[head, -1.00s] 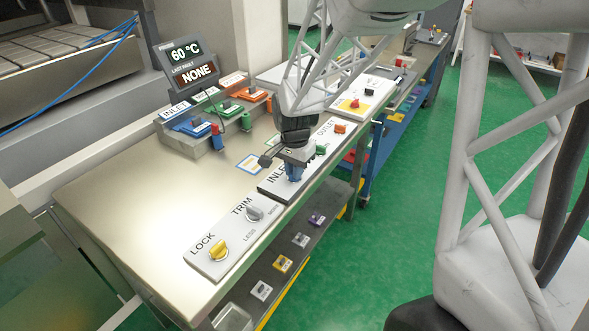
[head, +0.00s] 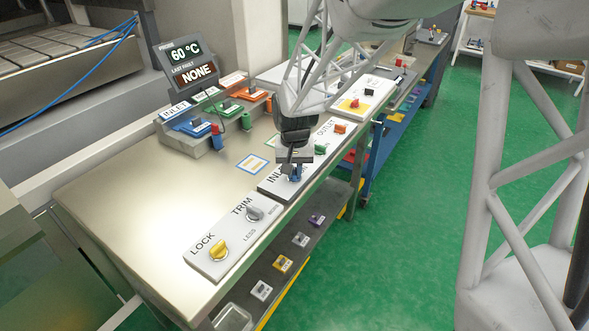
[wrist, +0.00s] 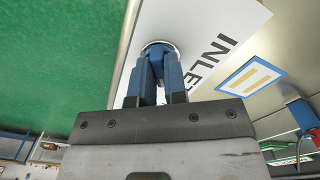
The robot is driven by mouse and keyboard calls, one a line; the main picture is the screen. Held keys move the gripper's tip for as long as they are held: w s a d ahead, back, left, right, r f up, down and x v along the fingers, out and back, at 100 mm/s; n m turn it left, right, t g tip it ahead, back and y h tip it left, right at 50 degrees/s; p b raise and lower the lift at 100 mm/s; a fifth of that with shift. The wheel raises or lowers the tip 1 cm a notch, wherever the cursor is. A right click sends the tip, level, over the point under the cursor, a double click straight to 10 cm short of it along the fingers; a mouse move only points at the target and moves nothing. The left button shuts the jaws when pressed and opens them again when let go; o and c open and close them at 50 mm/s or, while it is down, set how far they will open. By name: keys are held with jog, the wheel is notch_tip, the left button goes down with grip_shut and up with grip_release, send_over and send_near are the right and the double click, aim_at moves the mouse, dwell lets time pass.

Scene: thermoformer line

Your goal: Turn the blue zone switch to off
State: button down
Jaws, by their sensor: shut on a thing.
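The blue zone switch (wrist: 158,50) stands on a round silver base on the white INLET panel (head: 268,190). My gripper (wrist: 157,70) points at the panel in the wrist view, with its blue fingers closed around the switch knob from both sides. In the head view my gripper (head: 293,171) is over the INLET panel and largely hides the switch. The fingers cover most of the knob, so its exact angle and the off marking cannot be read.
A green knob (head: 320,149) and an orange knob (head: 340,128) are close behind on the same row of panels. A grey TRIM knob (head: 254,213) and yellow LOCK knob (head: 219,249) stand in front. The tabletop (head: 140,195) left of the panels is largely clear.

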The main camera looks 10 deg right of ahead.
aim_at(295, 171)
jog(key=n, duration=0.5)
jog(key=shift+n, duration=0.3)
jog(key=n, duration=0.5)
jog(key=shift+n, duration=0.3)
jog(key=c, duration=1.2)
grip_release()
jog(key=shift+o, duration=0.2)
jog(key=shift+r, duration=0.1)
jog(key=shift+r, duration=3.85)
